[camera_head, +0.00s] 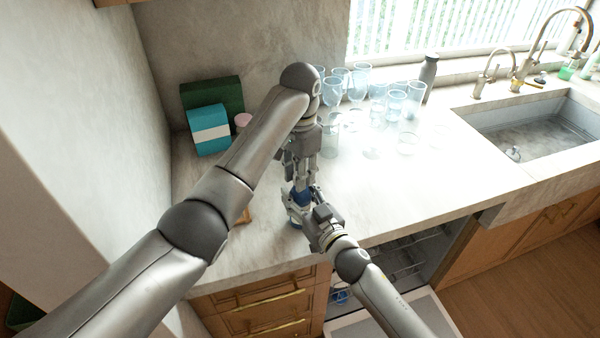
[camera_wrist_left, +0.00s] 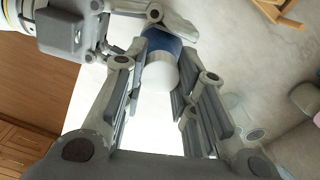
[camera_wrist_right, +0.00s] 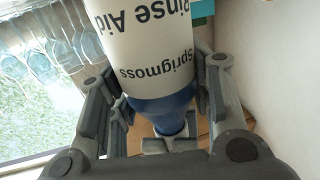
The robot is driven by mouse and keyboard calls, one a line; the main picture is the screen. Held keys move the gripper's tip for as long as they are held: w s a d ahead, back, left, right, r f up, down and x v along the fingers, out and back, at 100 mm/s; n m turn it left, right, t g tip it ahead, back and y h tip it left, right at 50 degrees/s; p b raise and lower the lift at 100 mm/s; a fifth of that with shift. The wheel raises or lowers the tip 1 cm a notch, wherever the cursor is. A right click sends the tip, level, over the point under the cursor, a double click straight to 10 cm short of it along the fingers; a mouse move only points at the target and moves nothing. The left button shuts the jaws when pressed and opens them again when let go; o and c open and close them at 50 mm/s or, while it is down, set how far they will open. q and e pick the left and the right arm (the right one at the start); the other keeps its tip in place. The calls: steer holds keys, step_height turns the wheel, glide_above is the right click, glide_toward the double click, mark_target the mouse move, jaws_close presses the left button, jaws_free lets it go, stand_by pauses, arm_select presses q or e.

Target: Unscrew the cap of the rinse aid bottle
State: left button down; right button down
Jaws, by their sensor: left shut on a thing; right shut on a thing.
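The rinse aid bottle (camera_head: 303,197) stands upright near the counter's front edge, mostly hidden by my grippers in the head view. In the right wrist view it appears upside down, with a white labelled body (camera_wrist_right: 145,45) and a blue tapering shoulder (camera_wrist_right: 163,106). My right gripper (camera_head: 299,209) is shut around the bottle from the side. My left gripper (camera_head: 302,184) points down from above and is shut on the white cap (camera_wrist_left: 159,76), seen between its fingers in the left wrist view. The cap's lower edge is hard to make out.
Several clear glasses (camera_head: 357,85) and a grey bottle (camera_head: 428,78) stand behind on the counter (camera_head: 465,165). A teal box (camera_head: 208,130) and a dark green box (camera_head: 226,95) stand at the back left. The sink (camera_head: 530,130) is at right. An open dishwasher (camera_head: 410,258) lies below.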

arm_select(q)
steer(key=n, duration=0.9)
steer(key=shift+d+n, duration=0.1)
steer(key=shift+n, duration=0.3)
steer(key=n, duration=0.8)
steer(key=c, duration=1.2)
jaws_free()
steer(key=shift+o, duration=0.2)
